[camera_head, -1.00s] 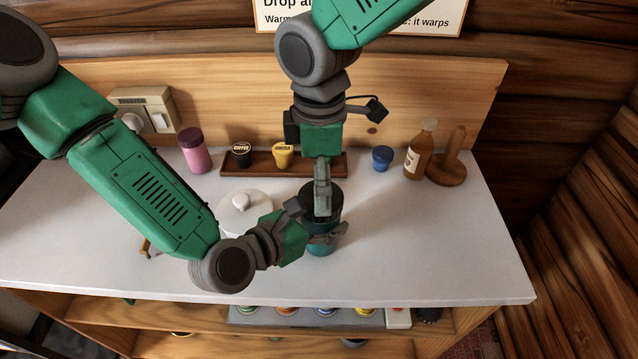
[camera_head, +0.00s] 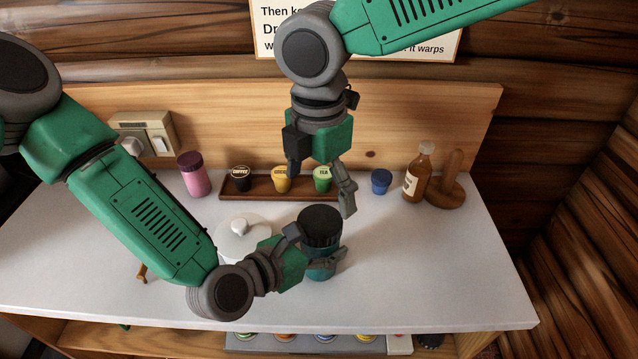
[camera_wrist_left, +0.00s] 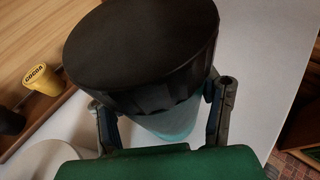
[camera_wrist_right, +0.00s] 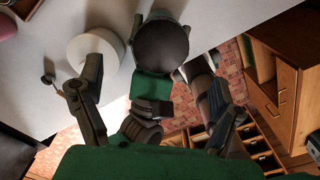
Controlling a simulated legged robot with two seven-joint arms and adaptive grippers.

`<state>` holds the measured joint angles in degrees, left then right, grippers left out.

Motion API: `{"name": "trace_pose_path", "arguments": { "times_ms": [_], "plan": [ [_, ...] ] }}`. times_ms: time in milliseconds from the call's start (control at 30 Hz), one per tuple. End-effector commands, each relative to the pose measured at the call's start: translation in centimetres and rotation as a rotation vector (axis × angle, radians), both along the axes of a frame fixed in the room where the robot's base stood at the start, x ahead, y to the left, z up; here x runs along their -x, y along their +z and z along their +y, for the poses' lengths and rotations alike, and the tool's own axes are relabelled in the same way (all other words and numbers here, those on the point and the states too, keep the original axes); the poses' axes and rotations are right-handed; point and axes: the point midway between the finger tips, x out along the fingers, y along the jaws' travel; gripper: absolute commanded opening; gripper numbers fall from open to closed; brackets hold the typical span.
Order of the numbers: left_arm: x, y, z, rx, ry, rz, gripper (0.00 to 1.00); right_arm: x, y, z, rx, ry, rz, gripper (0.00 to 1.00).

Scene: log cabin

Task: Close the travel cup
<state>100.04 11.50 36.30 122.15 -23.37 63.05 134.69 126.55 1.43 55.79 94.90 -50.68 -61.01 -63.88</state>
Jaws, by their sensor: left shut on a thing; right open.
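The travel cup (camera_head: 320,264) is a dark teal cup standing on the white counter, with a black lid (camera_head: 320,221) on its top. The lid also shows large in the left wrist view (camera_wrist_left: 140,45) and from above in the right wrist view (camera_wrist_right: 161,45). My left gripper (camera_head: 318,246) is shut on the cup, one finger on each side of its body below the lid. My right gripper (camera_head: 322,184) is open and empty, above and behind the cup, apart from the lid. Whether the lid is seated fully cannot be told.
A white lidded pot (camera_head: 240,240) stands left of the cup, partly behind my left arm. Behind are a wooden rack (camera_head: 262,191) with labelled pods, a pink jar (camera_head: 194,175), a blue pod (camera_head: 381,181), an amber bottle (camera_head: 417,176) and a wooden stand (camera_head: 450,190). The counter's right side is clear.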

Motion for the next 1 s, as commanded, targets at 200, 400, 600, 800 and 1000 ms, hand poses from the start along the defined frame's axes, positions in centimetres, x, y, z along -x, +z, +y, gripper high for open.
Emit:
{"name": "trace_pose_path", "arguments": {
  "times_ms": [200, 400, 600, 800, 1000],
  "plan": [
    [0.1, 0.0, 0.0, 0.000, -0.001, 0.002, 0.00, 0.1, -0.6, 0.0, 0.001, -0.001, 0.002, 0.86],
    [0.0, 0.0, 0.0, 0.000, -0.001, 0.002, 0.00, 0.1, -3.5, 0.0, 0.001, -0.002, 0.005, 0.86],
    [0.0, 0.0, 0.0, 0.000, -0.001, 0.002, 0.00, 0.1, -6.4, 0.0, 0.000, -0.003, 0.003, 0.86],
    [0.0, 0.0, 0.0, 0.000, 0.000, 0.001, 0.00, 0.1, -7.9, 0.0, 0.000, -0.003, 0.001, 0.86],
    [0.0, 0.0, 0.0, -0.001, 0.000, 0.001, 0.00, 0.0, -8.0, 0.0, 0.000, -0.004, 0.000, 0.86]
  ]
}}
